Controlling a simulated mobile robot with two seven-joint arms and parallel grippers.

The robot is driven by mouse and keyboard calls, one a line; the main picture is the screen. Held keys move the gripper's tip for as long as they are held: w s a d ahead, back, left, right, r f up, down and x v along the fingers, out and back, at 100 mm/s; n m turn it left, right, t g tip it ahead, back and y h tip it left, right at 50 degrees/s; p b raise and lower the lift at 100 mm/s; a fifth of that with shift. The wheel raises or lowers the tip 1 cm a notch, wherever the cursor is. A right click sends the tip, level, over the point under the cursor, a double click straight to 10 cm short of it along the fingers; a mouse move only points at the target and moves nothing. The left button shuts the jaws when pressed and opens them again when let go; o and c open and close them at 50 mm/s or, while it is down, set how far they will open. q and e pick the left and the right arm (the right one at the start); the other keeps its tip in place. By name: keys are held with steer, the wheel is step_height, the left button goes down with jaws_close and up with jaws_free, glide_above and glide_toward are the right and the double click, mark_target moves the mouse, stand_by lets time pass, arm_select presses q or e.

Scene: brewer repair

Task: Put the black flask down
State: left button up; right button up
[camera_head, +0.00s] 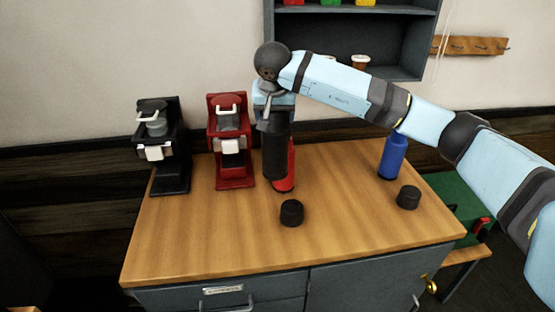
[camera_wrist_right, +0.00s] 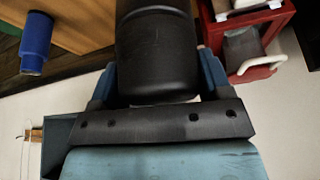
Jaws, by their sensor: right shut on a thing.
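The black flask (camera_head: 274,152) is upright over the wooden table, just right of the red brewer (camera_head: 230,150). My right gripper (camera_head: 274,108) is shut on the flask's upper part. In the right wrist view the flask (camera_wrist_right: 157,45) sits between the two blue fingers (camera_wrist_right: 157,75). A red flask (camera_head: 289,168) stands behind the black one and is partly hidden by it. I cannot tell whether the black flask's bottom touches the table. My left gripper is not in view.
A black brewer (camera_head: 172,170) stands at the table's left. Two black caps (camera_head: 291,213) (camera_head: 408,197) lie toward the front, and a blue flask (camera_head: 392,157) stands at the right. The table (camera_head: 220,235) is clear at front left. A wall shelf (camera_head: 400,72) hangs behind.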

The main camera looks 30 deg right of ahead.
mark_target(275, 156)
step_height(275, 156, down, 12)
steer(key=shift+f+p, duration=0.25)
steer(key=shift+p, duration=0.45)
steer(key=shift+f, duration=0.15)
steer(key=o, duration=1.6)
